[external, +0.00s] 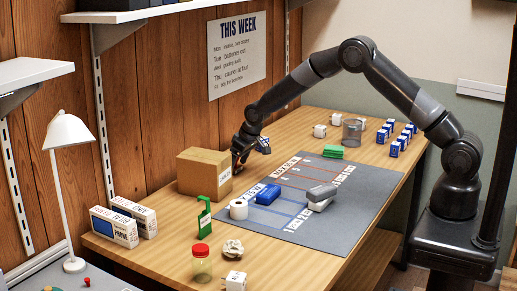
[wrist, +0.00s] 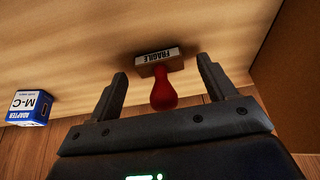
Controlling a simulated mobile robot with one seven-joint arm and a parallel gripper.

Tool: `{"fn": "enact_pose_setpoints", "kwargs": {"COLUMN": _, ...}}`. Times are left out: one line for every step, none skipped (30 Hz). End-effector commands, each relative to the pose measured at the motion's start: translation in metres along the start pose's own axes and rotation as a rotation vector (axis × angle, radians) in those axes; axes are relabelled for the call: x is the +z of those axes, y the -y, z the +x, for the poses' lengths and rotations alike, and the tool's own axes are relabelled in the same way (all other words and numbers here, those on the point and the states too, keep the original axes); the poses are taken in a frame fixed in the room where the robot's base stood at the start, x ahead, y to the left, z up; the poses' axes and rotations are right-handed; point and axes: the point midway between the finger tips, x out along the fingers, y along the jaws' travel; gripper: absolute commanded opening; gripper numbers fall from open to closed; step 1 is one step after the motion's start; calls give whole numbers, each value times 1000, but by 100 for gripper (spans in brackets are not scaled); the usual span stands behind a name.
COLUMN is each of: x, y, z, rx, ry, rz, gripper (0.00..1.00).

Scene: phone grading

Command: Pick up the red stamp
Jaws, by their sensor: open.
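The red stamp (wrist: 163,92) shows in the wrist view, with a red bulb-shaped handle and a block labelled FRAGILE. Its handle points toward my gripper (wrist: 161,68). The handle lies between the two spread fingers, with visible space on both sides; I see no contact. In the external view my gripper (external: 239,162) is low over the back of the table, just right of the cardboard box.
A cardboard box (external: 204,171) stands close beside my gripper. A blue and white adapter box (wrist: 30,107) lies to the left in the wrist view. The grey mat (external: 300,233) in front holds a blue item (external: 267,194) and a stapler-like grey item (external: 321,196).

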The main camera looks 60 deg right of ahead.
Motion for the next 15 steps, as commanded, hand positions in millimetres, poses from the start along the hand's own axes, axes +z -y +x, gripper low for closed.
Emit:
{"fn": "enact_pose_setpoints", "kwargs": {"x": 0, "y": 0, "z": 5, "rx": 0, "ry": 0, "rz": 0, "gripper": 76}}
{"fn": "enact_pose_setpoints", "kwargs": {"x": 0, "y": 0, "z": 7, "rx": 0, "ry": 0, "rz": 0, "gripper": 76}}
{"fn": "enact_pose_setpoints", "kwargs": {"x": 0, "y": 0, "z": 10, "rx": 0, "ry": 0, "rz": 0, "gripper": 76}}
{"fn": "enact_pose_setpoints", "kwargs": {"x": 0, "y": 0, "z": 11, "rx": 0, "ry": 0, "rz": 0, "gripper": 76}}
{"fn": "enact_pose_setpoints", "kwargs": {"x": 0, "y": 0, "z": 11, "rx": 0, "ry": 0, "rz": 0, "gripper": 76}}
{"fn": "enact_pose_setpoints", "kwargs": {"x": 0, "y": 0, "z": 12, "rx": 0, "ry": -1, "rz": 0, "gripper": 76}}
{"fn": "enact_pose_setpoints", "kwargs": {"x": 0, "y": 0, "z": 11, "rx": 0, "ry": -1, "rz": 0, "gripper": 76}}
{"fn": "enact_pose_setpoints", "kwargs": {"x": 0, "y": 0, "z": 11, "rx": 0, "ry": -1, "rz": 0, "gripper": 76}}
{"fn": "enact_pose_setpoints", "kwargs": {"x": 0, "y": 0, "z": 11, "rx": 0, "ry": -1, "rz": 0, "gripper": 76}}
{"fn": "enact_pose_setpoints", "kwargs": {"x": 0, "y": 0, "z": 11, "rx": 0, "ry": -1, "rz": 0, "gripper": 76}}
{"fn": "enact_pose_setpoints", "kwargs": {"x": 0, "y": 0, "z": 11, "rx": 0, "ry": -1, "rz": 0, "gripper": 76}}
{"fn": "enact_pose_setpoints", "kwargs": {"x": 0, "y": 0, "z": 11, "rx": 0, "ry": 0, "rz": 0, "gripper": 74}}
{"fn": "enact_pose_setpoints", "kwargs": {"x": 0, "y": 0, "z": 11, "rx": 0, "ry": 0, "rz": 0, "gripper": 71}}
{"fn": "enact_pose_setpoints", "kwargs": {"x": 0, "y": 0, "z": 11, "rx": 0, "ry": 0, "rz": 0, "gripper": 69}}
{"fn": "enact_pose_setpoints", "kwargs": {"x": 0, "y": 0, "z": 11, "rx": 0, "ry": 0, "rz": 0, "gripper": 66}}
